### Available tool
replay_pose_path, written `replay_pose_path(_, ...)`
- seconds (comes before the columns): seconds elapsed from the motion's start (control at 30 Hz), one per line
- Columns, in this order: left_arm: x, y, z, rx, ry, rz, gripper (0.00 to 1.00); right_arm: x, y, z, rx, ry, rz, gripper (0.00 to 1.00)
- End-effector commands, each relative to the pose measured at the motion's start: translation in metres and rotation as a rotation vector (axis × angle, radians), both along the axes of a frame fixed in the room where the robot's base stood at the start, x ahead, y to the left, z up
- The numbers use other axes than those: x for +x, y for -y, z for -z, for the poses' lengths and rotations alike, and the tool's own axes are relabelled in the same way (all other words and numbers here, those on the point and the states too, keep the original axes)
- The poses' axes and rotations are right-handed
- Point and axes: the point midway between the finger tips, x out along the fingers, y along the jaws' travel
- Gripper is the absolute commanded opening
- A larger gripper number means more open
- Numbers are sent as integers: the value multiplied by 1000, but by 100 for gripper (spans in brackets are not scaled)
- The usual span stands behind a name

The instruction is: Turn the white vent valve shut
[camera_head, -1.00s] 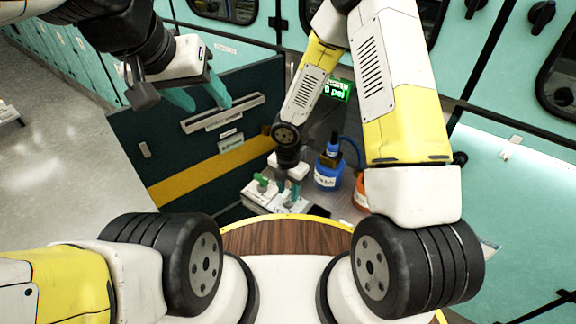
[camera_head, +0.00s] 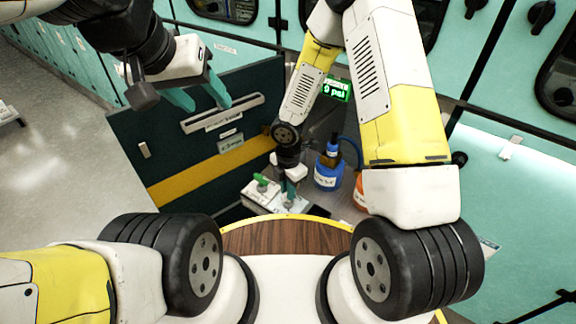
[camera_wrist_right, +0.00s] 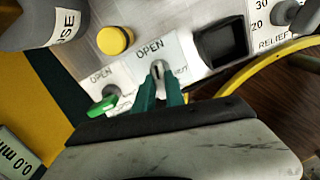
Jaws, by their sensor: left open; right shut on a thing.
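The white vent valve (camera_wrist_right: 158,72) shows in the right wrist view, on a white panel under an "OPEN" label and beside a partly hidden "VENT" label. The green fingertips of my right gripper (camera_wrist_right: 160,92) are shut on its handle. In the head view, my right gripper (camera_head: 289,190) reaches down to the white valve block (camera_head: 258,197) and hides most of the white valve. My left gripper (camera_head: 199,96) is open and empty, held up at the upper left, away from the valves.
A green valve handle (camera_wrist_right: 101,107) sits just left of the white one, also shown in the head view (camera_head: 262,181). A yellow knob (camera_wrist_right: 115,40) is above. A blue bottle (camera_head: 328,176) and an orange container (camera_head: 361,192) stand right of the block. A lit green psi display (camera_head: 337,90) is behind.

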Motion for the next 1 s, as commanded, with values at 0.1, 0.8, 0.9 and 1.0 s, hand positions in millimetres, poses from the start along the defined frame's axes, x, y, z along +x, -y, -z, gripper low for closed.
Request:
replay_pose_path(0.1,0,0,0,0,0,0,53,0,-1,-1,2,2,104,0)
replay_pose_path(0.8,0,0,0,0,0,0,53,1,-2,-1,2,2,771,0)
replay_pose_path(0.9,0,0,0,0,0,0,53,1,-2,-1,4,2,865,0)
replay_pose_path(1.0,0,0,0,0,0,0,53,1,-1,-1,2,2,958,0)
